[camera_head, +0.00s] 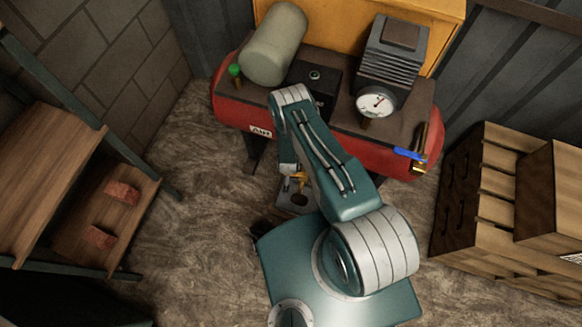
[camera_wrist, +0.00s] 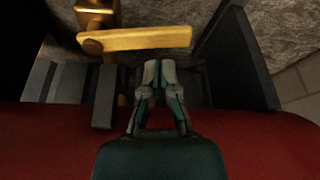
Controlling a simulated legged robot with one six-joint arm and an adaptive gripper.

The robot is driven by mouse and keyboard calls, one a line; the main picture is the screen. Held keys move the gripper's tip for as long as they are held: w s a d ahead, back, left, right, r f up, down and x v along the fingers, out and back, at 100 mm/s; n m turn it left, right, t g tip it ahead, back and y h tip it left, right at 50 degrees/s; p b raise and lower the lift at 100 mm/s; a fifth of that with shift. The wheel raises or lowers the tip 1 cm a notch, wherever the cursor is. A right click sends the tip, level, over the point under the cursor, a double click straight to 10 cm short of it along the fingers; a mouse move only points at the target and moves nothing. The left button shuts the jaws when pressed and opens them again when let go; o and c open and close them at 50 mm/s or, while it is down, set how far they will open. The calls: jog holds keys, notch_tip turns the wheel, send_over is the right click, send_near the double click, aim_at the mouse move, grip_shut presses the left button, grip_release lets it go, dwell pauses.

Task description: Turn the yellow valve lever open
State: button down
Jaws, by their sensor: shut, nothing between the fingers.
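The yellow valve lever (camera_wrist: 150,38) lies across the upper part of the wrist view. It runs from a pivot on the brass valve body (camera_wrist: 97,14) at left to a free end at right. My gripper (camera_wrist: 160,66) is shut and empty, its fingertips just below the lever's right half in the picture. I cannot tell whether they touch it. In the head view, my arm hides most of this area, and only a small yellow part (camera_head: 300,177) shows beside my forearm, below the red compressor tank (camera_head: 235,110).
The red tank carries a gauge (camera_head: 376,102) and a blue-handled valve (camera_head: 408,154). A wooden shelf with bricks (camera_head: 122,192) stands at left and wooden crates (camera_head: 470,190) at right. A dark upright panel (camera_wrist: 238,60) is right of my fingers. Bare floor shows between shelf and tank.

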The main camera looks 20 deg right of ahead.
jog(key=shift+x, duration=1)
jog(key=shift+s+a+n, duration=0.2)
jog(key=shift+s+n, duration=0.15)
jog(key=shift+n, duration=0.45)
jog(key=shift+s+a+n+y, duration=0.25)
jog(key=shift+s+n+y, duration=0.3)
jog(key=shift+n, duration=0.55)
jog(key=s+n+y, duration=0.1)
jog(key=s+n, duration=0.1)
jog(key=n, duration=0.1)
jog(key=s+n+y, duration=0.1)
jog(key=n, duration=0.3)
jog(key=s+n+y, duration=0.1)
jog(key=s+n, duration=0.1)
jog(key=n, duration=0.1)
jog(key=shift+s+d+g, duration=0.25)
jog(key=shift+s+g, duration=0.05)
jog(key=shift+g, duration=0.1)
jog(key=shift+s, duration=0.1)
jog(key=shift+r, duration=0.1)
